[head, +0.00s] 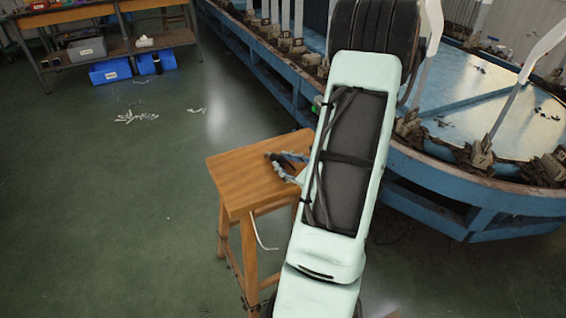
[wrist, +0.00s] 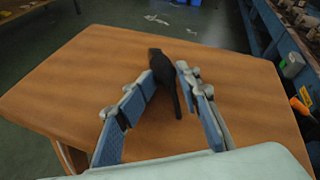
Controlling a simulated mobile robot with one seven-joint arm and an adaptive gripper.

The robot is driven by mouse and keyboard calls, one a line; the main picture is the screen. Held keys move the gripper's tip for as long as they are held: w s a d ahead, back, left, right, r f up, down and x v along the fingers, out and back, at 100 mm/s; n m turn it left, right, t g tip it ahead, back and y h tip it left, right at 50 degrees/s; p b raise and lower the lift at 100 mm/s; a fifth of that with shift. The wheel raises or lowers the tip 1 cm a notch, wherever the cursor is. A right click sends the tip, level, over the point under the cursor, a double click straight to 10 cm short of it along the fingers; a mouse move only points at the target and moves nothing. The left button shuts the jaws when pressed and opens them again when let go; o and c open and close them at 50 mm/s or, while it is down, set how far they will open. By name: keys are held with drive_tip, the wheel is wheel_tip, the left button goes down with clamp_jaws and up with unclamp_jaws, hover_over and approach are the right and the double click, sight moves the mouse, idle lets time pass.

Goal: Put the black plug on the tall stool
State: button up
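The tall stool (head: 235,180) has a square wooden top; that top fills much of the wrist view (wrist: 85,75). The black plug (wrist: 162,70) appears to lie on the stool top, with its tail pointing back toward my wrist. In the head view it is a small dark shape (head: 272,156) by my fingertips. My gripper (wrist: 166,76) is over the stool top, its blue-grey fingers apart on either side of the plug. The left finger is very close to the plug, and whether they touch is unclear. A narrow gap shows at the right finger. In the head view my gripper (head: 284,161) is partly hidden by my arm.
A large blue round machine (head: 440,205) with metal fittings stands right of the stool. A workbench (head: 115,48) with blue bins (head: 110,71) is at the back left. Small white bits (head: 136,117) lie on the green floor, which is otherwise open at left.

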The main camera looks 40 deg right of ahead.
drive_tip(key=shift+s+d+r+p, duration=0.1)
drive_tip(key=shift+s+d+p, duration=0.3)
drive_tip(key=shift+p, duration=0.4)
drive_tip(key=p+v, duration=0.1)
drive_tip(key=v, duration=1)
drive_tip(key=shift+s+a+r, duration=0.2)
drive_tip(key=shift+s+r, duration=0.05)
